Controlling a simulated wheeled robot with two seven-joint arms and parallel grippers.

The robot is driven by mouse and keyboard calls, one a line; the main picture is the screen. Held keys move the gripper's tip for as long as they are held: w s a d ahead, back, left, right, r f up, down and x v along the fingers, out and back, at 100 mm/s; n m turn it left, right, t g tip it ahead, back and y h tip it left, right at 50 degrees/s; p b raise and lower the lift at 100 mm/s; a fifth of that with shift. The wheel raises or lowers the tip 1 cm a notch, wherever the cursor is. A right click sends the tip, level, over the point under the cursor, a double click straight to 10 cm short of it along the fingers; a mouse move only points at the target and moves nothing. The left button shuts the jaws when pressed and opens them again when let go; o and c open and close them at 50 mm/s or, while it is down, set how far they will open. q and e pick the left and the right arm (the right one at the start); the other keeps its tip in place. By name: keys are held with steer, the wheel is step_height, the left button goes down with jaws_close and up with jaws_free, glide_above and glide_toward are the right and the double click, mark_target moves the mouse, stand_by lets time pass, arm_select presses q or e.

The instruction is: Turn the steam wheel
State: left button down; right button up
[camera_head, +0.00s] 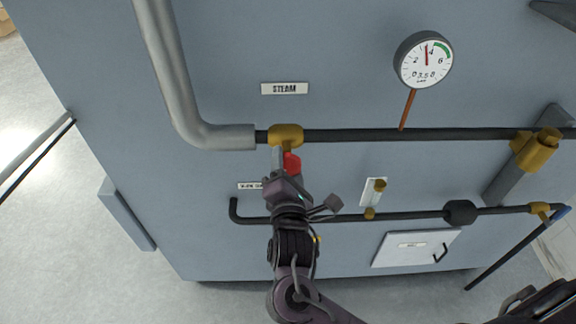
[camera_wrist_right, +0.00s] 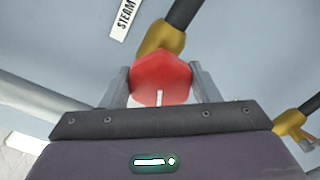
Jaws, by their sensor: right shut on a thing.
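The steam wheel (camera_head: 292,163) is a small red knob below a brass valve (camera_head: 286,135) on the dark upper pipe. A "STEAM" label (camera_head: 285,88) is on the panel above it. My right gripper (camera_head: 290,172) reaches up to the wheel from below. In the right wrist view the red wheel (camera_wrist_right: 161,79) sits between the two grey fingers (camera_wrist_right: 161,85), which are shut on its sides. A white mark shows on the wheel's near face. The gripper hides part of the wheel in the head view. My left gripper is not in view.
A round gauge (camera_head: 424,61) is mounted at the upper right. A white hatch (camera_head: 416,248) is at the lower right. Open floor (camera_head: 60,230) lies to the left.

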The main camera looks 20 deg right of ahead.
steer(key=n, duration=0.4)
steer(key=shift+n, duration=1.7)
steer(key=shift+a, duration=0.1)
steer(key=o, duration=1)
